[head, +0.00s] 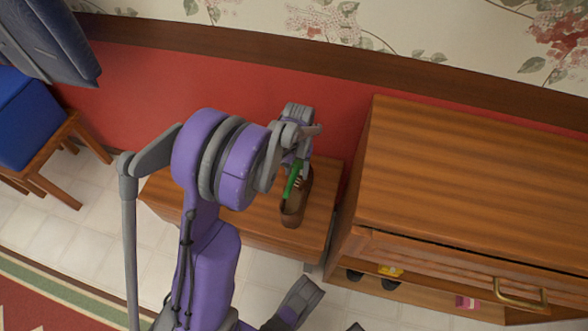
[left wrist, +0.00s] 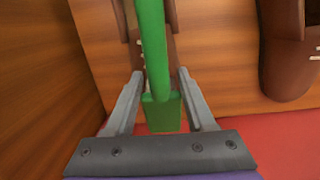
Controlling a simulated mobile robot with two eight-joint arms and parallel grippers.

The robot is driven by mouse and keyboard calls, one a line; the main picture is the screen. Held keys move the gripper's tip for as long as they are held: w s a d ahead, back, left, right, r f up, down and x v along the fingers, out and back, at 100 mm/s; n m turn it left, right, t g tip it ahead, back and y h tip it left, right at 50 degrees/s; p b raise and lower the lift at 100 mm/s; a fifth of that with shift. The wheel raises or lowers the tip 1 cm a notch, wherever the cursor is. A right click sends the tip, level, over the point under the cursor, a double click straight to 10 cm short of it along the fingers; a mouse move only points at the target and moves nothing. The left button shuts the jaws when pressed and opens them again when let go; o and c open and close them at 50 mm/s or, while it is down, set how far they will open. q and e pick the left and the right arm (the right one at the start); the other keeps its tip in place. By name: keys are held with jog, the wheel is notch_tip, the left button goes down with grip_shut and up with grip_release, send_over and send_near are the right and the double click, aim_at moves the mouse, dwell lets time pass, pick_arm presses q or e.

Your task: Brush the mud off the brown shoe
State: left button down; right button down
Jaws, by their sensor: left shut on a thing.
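A brown shoe (head: 292,212) with light laces sits on the wooden bench (head: 180,203). My left gripper (head: 300,172) is over the far end of this shoe. It is shut on the green handle (head: 293,182) of a tool, which lies across the shoe in the head view. In the left wrist view the green handle (left wrist: 153,45) runs between both fingers. Behind it is a brown surface with light marks, and a brown shoe (left wrist: 285,60) shows at the right. The tool's working end is hidden, and mud cannot be made out.
A wooden cabinet (head: 470,180) with a brass handle stands close to the bench's right side. Its lower shelf holds dark, yellow and pink items. A red wall panel (head: 200,80) is behind the bench. A blue-seated stool (head: 25,120) is at far left.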

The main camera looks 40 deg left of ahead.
pick_arm(q)
jog(key=shift+w+d+r, duration=0.15)
jog(key=shift+w+d, duration=0.4)
jog(key=shift+d, duration=0.3)
jog(key=shift+w+a+r+p, duration=0.1)
jog(key=shift+w+r+p, duration=0.15)
jog(key=shift+r+p, duration=0.55)
jog(key=shift+w+a+r+p, duration=0.2)
jog(key=shift+r+p, duration=0.2)
jog(key=shift+r, duration=0.75)
jog(key=shift+w+a+r+p, duration=0.1)
jog(key=shift+w+r+p, duration=0.15)
jog(key=shift+r+p, duration=0.55)
jog(key=shift+r, duration=0.3)
jog(key=shift+w+a+r+p, duration=0.1)
jog(key=shift+r+p, duration=0.15)
jog(key=shift+r, duration=0.2)
jog(key=shift+w+r+p, duration=0.15)
jog(key=shift+r+p, duration=0.05)
jog(key=shift+r, duration=0.3)
jog(key=shift+w+a+r+p, duration=0.1)
jog(key=shift+r+p, duration=0.15)
jog(key=shift+r, duration=0.2)
jog(key=shift+f, duration=0.1)
